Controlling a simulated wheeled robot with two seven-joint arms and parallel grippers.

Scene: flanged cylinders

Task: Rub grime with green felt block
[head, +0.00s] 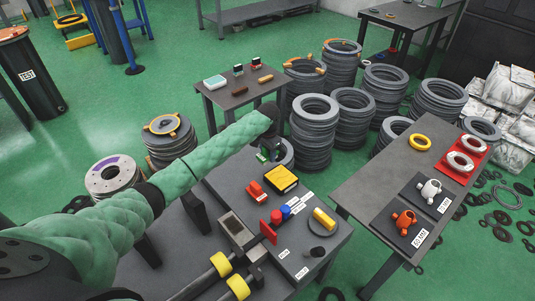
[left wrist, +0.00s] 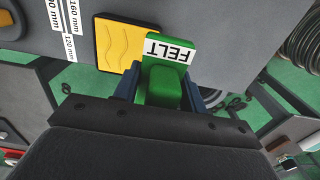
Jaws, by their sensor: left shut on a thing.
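My left gripper (head: 267,147) is at the far edge of the grey bench, its arm reaching in from the left. It is shut on the green felt block (left wrist: 165,72), which has a white "FELT" label. The block sits between blue fingers in the left wrist view, and only a little green shows by the gripper in the head view. A yellow pad with wavy lines (left wrist: 120,42) lies on the bench right beside the block; it also shows in the head view (head: 281,179). I cannot make out a grime patch for certain. My right gripper is not in view.
The grey bench (head: 222,190) also carries red blocks (head: 256,191), a blue part (head: 285,211) and a yellow cylinder (head: 324,218). Stacks of grey rings (head: 311,135) stand close behind it. A table (head: 365,185) with labelled parts is to the right.

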